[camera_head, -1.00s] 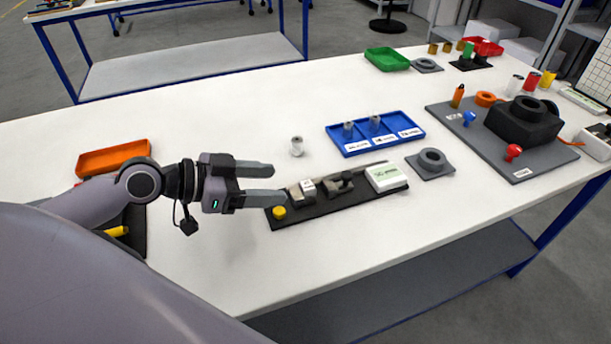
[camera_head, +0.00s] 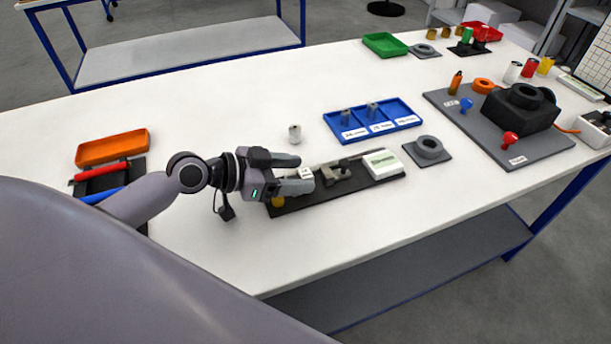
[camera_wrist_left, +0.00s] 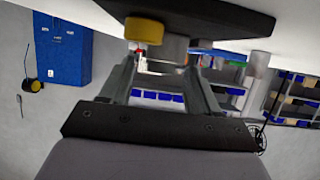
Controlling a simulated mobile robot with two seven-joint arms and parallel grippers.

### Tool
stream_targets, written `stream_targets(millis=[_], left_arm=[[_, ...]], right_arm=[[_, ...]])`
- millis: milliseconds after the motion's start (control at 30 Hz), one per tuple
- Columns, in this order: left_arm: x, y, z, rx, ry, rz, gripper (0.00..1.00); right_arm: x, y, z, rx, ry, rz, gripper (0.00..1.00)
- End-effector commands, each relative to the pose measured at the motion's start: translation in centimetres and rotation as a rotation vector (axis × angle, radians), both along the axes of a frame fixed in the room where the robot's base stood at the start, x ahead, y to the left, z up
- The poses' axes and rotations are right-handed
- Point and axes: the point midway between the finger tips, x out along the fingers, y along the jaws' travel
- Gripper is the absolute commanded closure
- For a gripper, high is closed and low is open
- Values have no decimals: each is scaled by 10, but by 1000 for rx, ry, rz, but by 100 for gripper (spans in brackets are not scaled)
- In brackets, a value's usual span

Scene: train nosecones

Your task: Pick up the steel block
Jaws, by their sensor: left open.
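The steel block (camera_head: 306,173) is a small silver piece with a pale top, on the left part of the black fixture plate (camera_head: 290,206). My left gripper (camera_head: 304,172) is open, with its fingers on either side of the block in the head view; the near finger hides part of it. I cannot tell whether the fingers touch it. In the left wrist view a grey face, likely the block (camera_wrist_left: 172,47), shows just beyond the open fingers (camera_wrist_left: 164,68), beside the yellow knob (camera_wrist_left: 143,29). My right gripper is not in view.
On the plate, a dark clamp-like part (camera_head: 334,172) and a white labelled box (camera_head: 382,163) stand right of the block. A blue tray (camera_head: 373,122) with grey cylinders and a loose silver cylinder (camera_head: 295,133) lie behind. The table's left back is clear.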

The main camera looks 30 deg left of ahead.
Motion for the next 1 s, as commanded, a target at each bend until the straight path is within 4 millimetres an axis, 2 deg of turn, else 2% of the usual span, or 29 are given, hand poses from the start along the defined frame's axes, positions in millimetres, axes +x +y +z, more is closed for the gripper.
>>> stream_targets(millis=[267, 333, 467, 500, 833, 1000], left_arm=[[2, -2, -1, 1, 1, 0, 38], [2, -2, -1, 1, 1, 0, 55], [2, -2, -1, 1, 1, 0, 97], [2, -2, -1, 0, 0, 0, 100], [2, -2, 3, -1, -3, 1, 100], [3, -2, 17, 0, -5, 0, 100]], right_arm=[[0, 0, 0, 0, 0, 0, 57], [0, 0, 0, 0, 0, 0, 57], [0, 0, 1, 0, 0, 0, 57], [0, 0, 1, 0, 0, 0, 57], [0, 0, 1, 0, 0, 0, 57], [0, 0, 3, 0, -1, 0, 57]])
